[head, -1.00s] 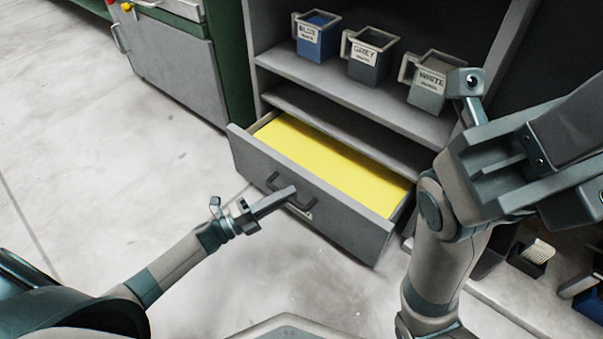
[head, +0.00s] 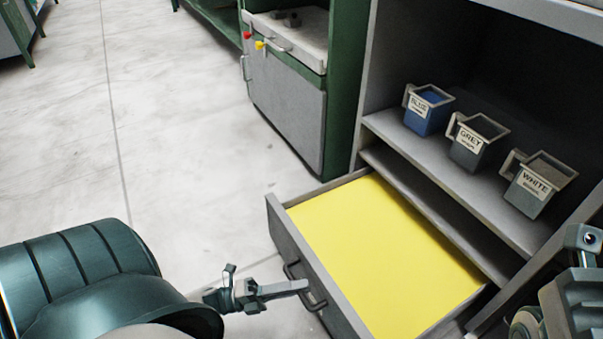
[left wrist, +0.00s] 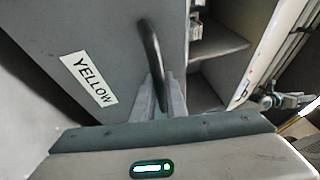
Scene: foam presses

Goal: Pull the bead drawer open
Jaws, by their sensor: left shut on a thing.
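The bead drawer (head: 285,232) stands well out of the cabinet, with a flat yellow fill (head: 375,255) inside. Its front carries a dark bar handle (head: 292,270), and in the left wrist view a label reading YELLOW (left wrist: 88,77). My left gripper (head: 303,286) is shut on the handle, with its fingers on either side of the bar in the left wrist view (left wrist: 160,100). Part of my right arm's end (head: 578,290) shows at the right edge of the head view; its fingertips cannot be made out.
On the shelf above the drawer stand a blue jug (head: 428,112), a grey jug (head: 478,142) and a white-labelled jug (head: 535,188). A grey cabinet with a green frame (head: 285,95) stands further back. The floor (head: 185,150) left of the drawer is clear.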

